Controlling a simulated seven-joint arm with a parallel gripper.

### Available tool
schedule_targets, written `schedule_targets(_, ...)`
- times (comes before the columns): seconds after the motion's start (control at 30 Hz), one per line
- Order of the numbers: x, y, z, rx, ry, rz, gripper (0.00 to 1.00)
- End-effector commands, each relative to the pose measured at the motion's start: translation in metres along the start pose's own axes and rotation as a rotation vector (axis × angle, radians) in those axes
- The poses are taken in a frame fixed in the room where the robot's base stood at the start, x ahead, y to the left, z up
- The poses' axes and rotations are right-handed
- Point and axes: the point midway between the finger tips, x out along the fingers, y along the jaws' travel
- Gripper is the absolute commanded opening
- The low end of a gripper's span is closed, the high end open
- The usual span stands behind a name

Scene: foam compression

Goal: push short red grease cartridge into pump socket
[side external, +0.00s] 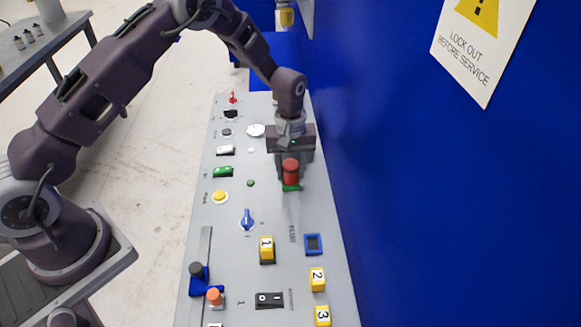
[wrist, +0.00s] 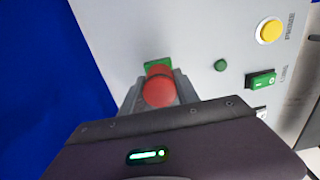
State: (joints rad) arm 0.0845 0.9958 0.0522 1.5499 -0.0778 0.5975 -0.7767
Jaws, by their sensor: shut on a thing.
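The short red cartridge (side external: 290,168) is upright between the fingers of my gripper (side external: 291,174), which is shut on it. In the wrist view the round red end of the cartridge (wrist: 158,90) shows between the grey fingers. A green square piece (side external: 291,188) shows at the foot of the cartridge, and its edge also shows in the wrist view (wrist: 157,64). It may be the pump socket, but its middle is hidden by the cartridge. I cannot tell how deep the cartridge sits or whether it touches the green piece.
The grey panel carries a yellow button (side external: 220,197), a green rocker switch (side external: 222,172), a blue knob (side external: 247,220), a blue square frame (side external: 313,244) and several yellow numbered blocks. A blue wall (side external: 390,180) rises close on the right.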

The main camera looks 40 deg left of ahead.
Motion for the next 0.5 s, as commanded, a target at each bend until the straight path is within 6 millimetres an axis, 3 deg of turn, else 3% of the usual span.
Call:
schedule_targets(0.07, 0.0017, 0.0000, 0.0000, 0.000, 0.000, 0.000, 0.00)
schedule_targets(0.1, 0.0019, 0.0001, -0.0001, 0.000, 0.000, 0.000, 0.41)
schedule_targets(0.2, 0.0017, 0.0000, 0.0000, 0.000, 0.000, 0.000, 0.61)
schedule_targets(0.5, 0.0006, 0.0001, 0.0000, 0.000, 0.000, 0.000, 0.63)
